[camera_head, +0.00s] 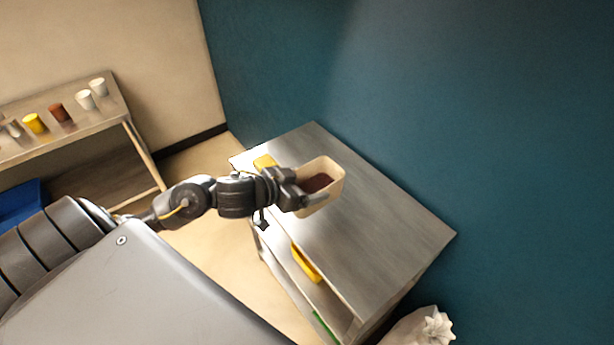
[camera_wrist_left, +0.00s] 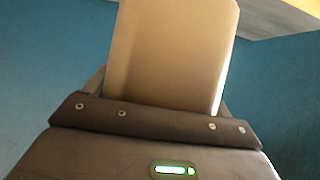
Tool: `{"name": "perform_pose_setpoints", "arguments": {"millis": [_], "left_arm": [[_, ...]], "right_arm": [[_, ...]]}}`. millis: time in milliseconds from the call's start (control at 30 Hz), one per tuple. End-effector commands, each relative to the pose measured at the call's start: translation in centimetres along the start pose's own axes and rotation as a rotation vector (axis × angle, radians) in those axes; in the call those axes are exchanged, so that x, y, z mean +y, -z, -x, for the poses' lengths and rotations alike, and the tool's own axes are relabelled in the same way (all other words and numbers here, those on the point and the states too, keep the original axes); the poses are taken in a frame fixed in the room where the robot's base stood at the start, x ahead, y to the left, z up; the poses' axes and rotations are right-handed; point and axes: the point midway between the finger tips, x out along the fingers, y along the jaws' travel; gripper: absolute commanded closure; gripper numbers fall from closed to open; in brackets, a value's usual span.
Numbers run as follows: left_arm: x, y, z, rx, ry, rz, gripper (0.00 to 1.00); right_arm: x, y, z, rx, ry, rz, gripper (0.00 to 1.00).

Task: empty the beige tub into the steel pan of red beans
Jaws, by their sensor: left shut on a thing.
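The beige tub (camera_head: 333,176) is in my left gripper (camera_head: 296,196), held above the steel table in the head view. Dark red-brown contents (camera_head: 317,183) show inside it, and its opening faces up toward the head camera. The gripper is shut on the tub. In the left wrist view the tub (camera_wrist_left: 172,55) stands out beyond the gripper (camera_wrist_left: 160,112) as a plain beige wall, and its contents are hidden there. I see no steel pan of red beans in either view. My right gripper is not in view.
A steel table (camera_head: 385,235) stands against the teal wall, its top mostly bare. A yellow thing (camera_head: 264,162) is behind my gripper; another yellow thing (camera_head: 306,263) is below the top. A left shelf (camera_head: 75,130) holds several cups. A white sack (camera_head: 420,328) is at bottom right.

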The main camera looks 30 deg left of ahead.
Motion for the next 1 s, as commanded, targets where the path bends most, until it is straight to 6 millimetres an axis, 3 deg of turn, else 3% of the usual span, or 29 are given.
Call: {"name": "perform_pose_setpoints", "arguments": {"millis": [167, 300, 400, 500, 700, 1000], "left_arm": [[5.7, 1.1, -2.3, 0.014, -0.029, -0.005, 0.61], [12.0, 2.7, -3.6, 0.015, -0.071, -0.026, 0.61], [15.9, 3.8, -3.8, 0.014, -0.105, -0.046, 0.61], [18.4, 4.4, -3.7, 0.011, -0.128, -0.065, 0.61], [20.2, 4.7, -3.4, 0.005, -0.147, -0.072, 0.61], [20.3, 4.7, -3.3, 0.003, -0.147, -0.07, 0.61]], "right_arm": [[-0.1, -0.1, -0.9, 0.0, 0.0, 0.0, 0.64], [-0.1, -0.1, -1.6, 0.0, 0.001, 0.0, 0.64], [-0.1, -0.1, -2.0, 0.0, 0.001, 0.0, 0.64], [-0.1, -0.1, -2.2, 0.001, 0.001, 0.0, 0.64], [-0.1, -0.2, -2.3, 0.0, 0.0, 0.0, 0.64], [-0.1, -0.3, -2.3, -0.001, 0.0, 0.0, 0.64]]}}
